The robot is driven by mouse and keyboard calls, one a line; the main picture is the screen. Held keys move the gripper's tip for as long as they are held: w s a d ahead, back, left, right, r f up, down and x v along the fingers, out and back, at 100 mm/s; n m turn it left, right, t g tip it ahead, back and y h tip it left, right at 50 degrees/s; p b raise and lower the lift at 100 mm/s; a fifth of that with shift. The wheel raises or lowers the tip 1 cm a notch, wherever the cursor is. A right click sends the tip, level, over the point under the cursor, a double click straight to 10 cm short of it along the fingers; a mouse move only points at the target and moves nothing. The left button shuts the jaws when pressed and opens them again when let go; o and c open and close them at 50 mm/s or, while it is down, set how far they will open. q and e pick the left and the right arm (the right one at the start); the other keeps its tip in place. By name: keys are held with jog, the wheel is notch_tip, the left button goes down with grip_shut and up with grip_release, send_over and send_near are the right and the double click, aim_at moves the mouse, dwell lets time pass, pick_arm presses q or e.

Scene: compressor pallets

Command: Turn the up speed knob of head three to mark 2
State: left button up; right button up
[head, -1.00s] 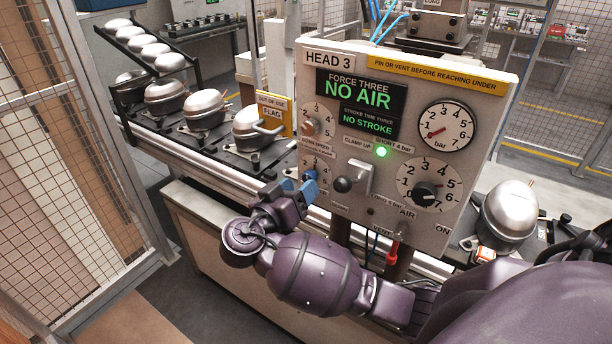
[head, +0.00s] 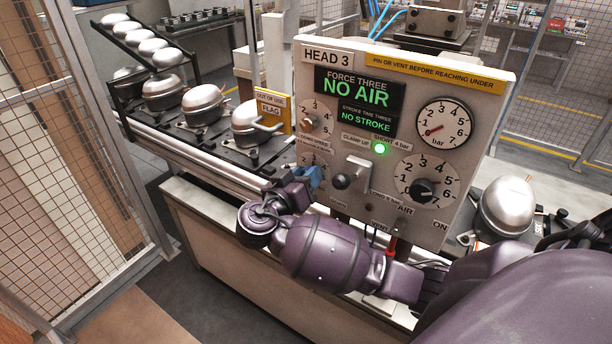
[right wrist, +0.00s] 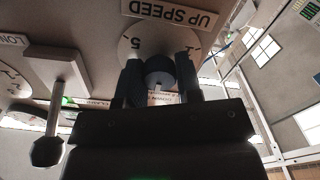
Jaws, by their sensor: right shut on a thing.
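The HEAD 3 panel (head: 485,110) faces me. Its lower left dial (head: 308,158) is partly hidden by my right gripper (head: 308,178), which is at it with blue fingertips. In the right wrist view the dial (right wrist: 135,42) has an upside-down UP SPEED label (right wrist: 170,14), with a 5 on the left and a 1 on the right. The dark round up speed knob (right wrist: 160,70) sits between the fingers of my right gripper (right wrist: 160,80), which is shut on it. The knob's pointer is hidden, so its mark cannot be read. My left gripper is not in view.
The upper left dial has a small brown knob (head: 307,124). The black-ended clamp lever (head: 341,181) stands close right of my right gripper. A larger dial has a black knob (head: 424,189). Silver compressors (head: 203,105) stand on the line at the left.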

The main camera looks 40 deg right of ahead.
jog(key=shift+n, duration=0.3)
jog(key=n, duration=1.1)
dwell(0.6)
jog(key=o, duration=0.9)
jog(key=shift+o, duration=0.2)
jog(key=shift+s+a, duration=0.1)
